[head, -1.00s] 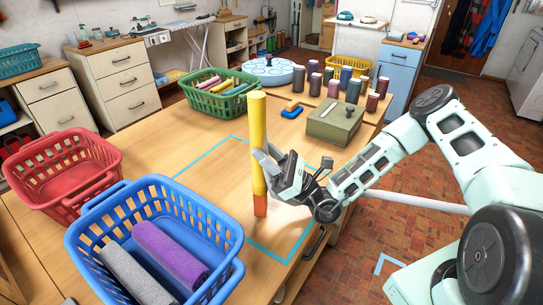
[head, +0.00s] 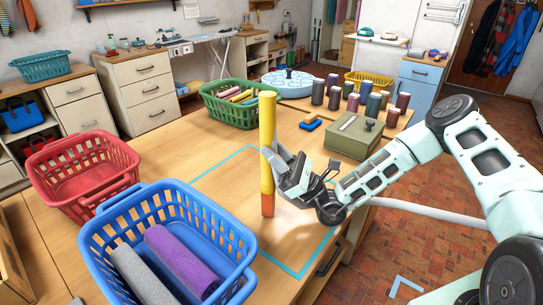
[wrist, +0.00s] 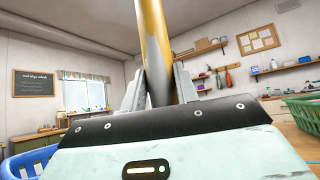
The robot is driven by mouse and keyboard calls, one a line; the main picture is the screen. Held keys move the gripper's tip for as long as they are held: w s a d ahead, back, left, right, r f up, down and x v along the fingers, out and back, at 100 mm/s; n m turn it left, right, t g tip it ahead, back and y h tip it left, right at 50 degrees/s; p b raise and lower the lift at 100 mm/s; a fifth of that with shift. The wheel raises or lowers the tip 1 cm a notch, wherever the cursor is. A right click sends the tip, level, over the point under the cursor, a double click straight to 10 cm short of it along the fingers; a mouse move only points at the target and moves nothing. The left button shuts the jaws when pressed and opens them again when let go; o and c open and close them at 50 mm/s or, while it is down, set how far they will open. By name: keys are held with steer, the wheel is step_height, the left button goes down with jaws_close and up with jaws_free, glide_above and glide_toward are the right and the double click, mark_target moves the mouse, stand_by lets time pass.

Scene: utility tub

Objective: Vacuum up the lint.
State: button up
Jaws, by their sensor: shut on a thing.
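A yellow wand (head: 267,130) with an orange-red lower end (head: 268,205) stands nearly upright over the wooden table (head: 215,175). I cannot tell whether its tip touches the tabletop. My gripper (head: 271,163) is shut around the wand at about its middle, coming from the right. In the wrist view the wand (wrist: 154,50) rises between the two grey fingers. A light blue taped outline (head: 297,272) marks an area of the table around the wand's lower end. I cannot make out any lint; the wand and my arm cover part of that area.
A blue basket (head: 205,203) with grey and purple rolls stands front left, a red basket (head: 80,190) behind it. A green basket (head: 233,117), a green-grey box (head: 353,136), a blue-orange block (head: 310,125) and several spools (head: 334,90) stand farther back. The outlined area looks largely clear.

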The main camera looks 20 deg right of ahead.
steer(key=shift+s+d+p, duration=1.5)
steer(key=shift+s+d, duration=1.35)
steer(key=shift+d, duration=1.4)
steer(key=shift+w+a, duration=2.85)
steer(key=shift+w, duration=1)
steer(key=shift+r+p, duration=2.35)
steer(key=shift+r, duration=0.55)
